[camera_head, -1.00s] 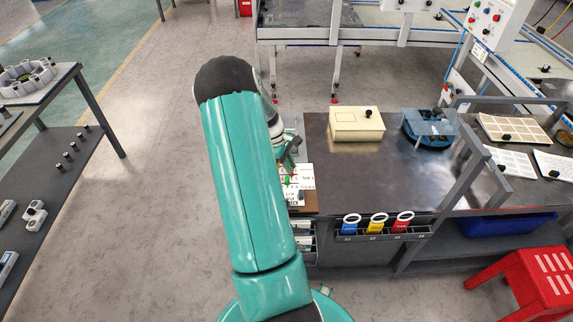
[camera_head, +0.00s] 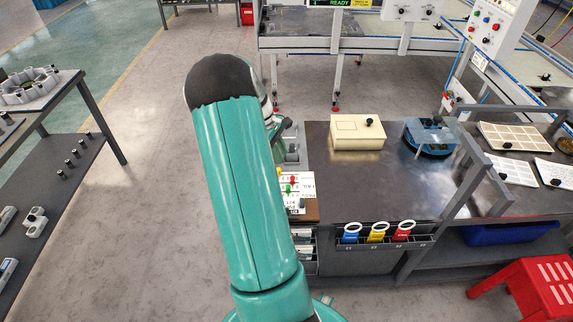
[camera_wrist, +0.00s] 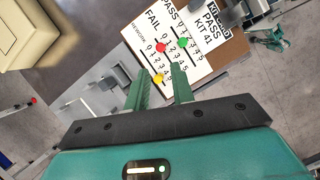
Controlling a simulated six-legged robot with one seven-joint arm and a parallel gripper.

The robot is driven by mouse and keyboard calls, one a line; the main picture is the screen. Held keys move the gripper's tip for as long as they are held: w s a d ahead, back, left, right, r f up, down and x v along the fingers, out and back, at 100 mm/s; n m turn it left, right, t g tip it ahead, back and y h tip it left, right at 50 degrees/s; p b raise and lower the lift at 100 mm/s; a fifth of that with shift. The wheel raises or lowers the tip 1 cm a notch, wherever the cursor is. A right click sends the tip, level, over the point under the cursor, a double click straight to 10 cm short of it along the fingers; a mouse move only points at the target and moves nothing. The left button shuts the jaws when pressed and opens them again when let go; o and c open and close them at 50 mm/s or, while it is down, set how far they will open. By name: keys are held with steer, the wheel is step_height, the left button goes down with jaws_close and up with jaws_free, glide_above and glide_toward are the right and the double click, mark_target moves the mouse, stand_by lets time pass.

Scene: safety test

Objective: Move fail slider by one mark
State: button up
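The score board (camera_wrist: 205,62) is a white card on a brown base, with PASS, FAIL and REWORK rows of numbers. The red knob (camera_wrist: 161,47) sits by the FAIL row, the green knob (camera_wrist: 182,42) by PASS and the yellow knob (camera_wrist: 158,78) by REWORK. The exact marks are too small to read surely. My gripper (camera_wrist: 160,84) is open and empty, its fingertips just short of the knobs in the picture, the yellow one between them. In the head view the board (camera_head: 307,187) lies at the bench's left end; my arm hides most of the gripper.
On the dark bench (camera_head: 345,185) stand a cream box (camera_head: 357,134) and a blue round fixture (camera_head: 428,137). A holder with blue, yellow and red tags (camera_head: 378,234) hangs at its front edge. A red stool (camera_head: 535,285) is at lower right.

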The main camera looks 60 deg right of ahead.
steer(key=v, duration=0.4)
steer(key=shift+r, duration=0.15)
stand_by(0.4)
steer(key=w+a+r+t, duration=0.25)
steer(key=a+r, duration=0.25)
steer(key=a, duration=0.3)
steer(key=w+a+r+t+h, duration=0.1)
steer(key=w+a+r, duration=0.35)
steer(key=a, duration=0.35)
steer(key=w+a+r+t, duration=0.2)
steer(key=a+r, duration=0.4)
steer(key=a, duration=0.3)
steer(key=s+a+r+t, duration=0.1)
steer(key=s+a, duration=0.2)
steer(key=a, duration=0.5)
steer(key=s+a+r+t+y, duration=0.1)
steer(key=s+a+t, duration=0.1)
steer(key=a, duration=0.6)
steer(key=s+a+r+t, duration=0.1)
steer(key=s+a+r, duration=0.1)
steer(key=s+a, duration=0.3)
steer(key=a, duration=0.3)
steer(key=shift+a+m+t, duration=0.3)
steer(key=shift+m+t, duration=0.05)
steer(key=shift+m, duration=0.05)
